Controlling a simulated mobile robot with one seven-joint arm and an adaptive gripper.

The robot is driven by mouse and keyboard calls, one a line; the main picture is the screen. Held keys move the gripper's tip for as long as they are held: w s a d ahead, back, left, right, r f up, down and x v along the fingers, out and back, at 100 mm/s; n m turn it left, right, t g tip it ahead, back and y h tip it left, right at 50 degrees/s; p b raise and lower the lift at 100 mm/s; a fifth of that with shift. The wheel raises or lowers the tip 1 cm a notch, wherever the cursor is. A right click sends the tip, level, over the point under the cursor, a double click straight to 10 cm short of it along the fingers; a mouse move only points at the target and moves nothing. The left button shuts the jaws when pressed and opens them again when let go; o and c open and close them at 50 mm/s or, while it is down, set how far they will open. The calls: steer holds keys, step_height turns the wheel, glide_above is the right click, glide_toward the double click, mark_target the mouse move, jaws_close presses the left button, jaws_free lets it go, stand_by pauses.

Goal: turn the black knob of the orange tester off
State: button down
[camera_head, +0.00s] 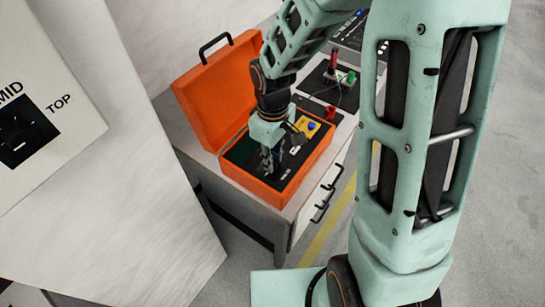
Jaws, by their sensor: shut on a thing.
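The orange tester (285,200) is an open orange case on a grey cabinet, with its lid (215,92) tilted up at the back left. Its dark panel carries a yellow patch with a blue button (311,126) at the right. My gripper (268,166) points down over the left middle of the panel, with its fingers low at the panel surface. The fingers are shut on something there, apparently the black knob. The knob itself is hidden by the fingers, so its pointing direction cannot be seen.
Behind the tester, a black panel with red and green parts (347,78) lies on the cabinet top (289,210). A dark keyed device (350,32) stands farther back. A pale panel marked MID and TOP (60,140) fills the left. Open floor lies at right.

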stand_by(0.3)
steer(key=c, duration=1.7)
jaws_free()
steer(key=shift+c, duration=0.2)
step_height(320, 180, up, 12)
